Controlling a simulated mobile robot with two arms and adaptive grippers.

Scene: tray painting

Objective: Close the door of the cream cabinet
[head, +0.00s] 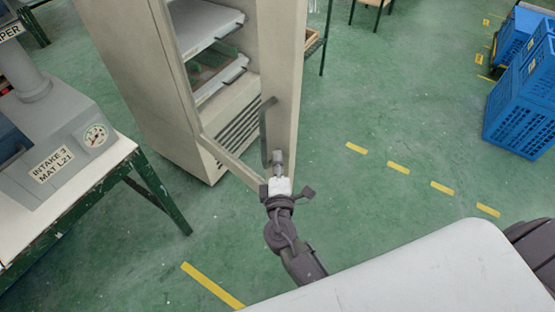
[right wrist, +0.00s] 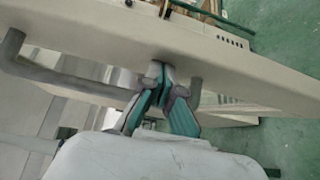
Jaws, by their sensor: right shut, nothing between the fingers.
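The cream cabinet (head: 125,70) stands at upper left centre in the head view. Its door (head: 287,70) is ajar, swung out toward me; trays on shelves show through its framed opening. A dark upright handle (head: 266,135) sits on the door's wide free-side stile. My right gripper (head: 278,158) is at the lower part of this stile, just right of the handle's lower end. In the right wrist view the shut, empty fingertips (right wrist: 158,72) meet or nearly meet the cream door (right wrist: 215,50); contact is uncertain. The handle (right wrist: 48,72) shows to their left. My left gripper is out of view.
A bench (head: 128,150) with a grey machine (head: 55,130) stands at the left, its green leg near the cabinet. Blue crates (head: 520,100) stand at the far right. The green floor right of the door is clear, with yellow dashes.

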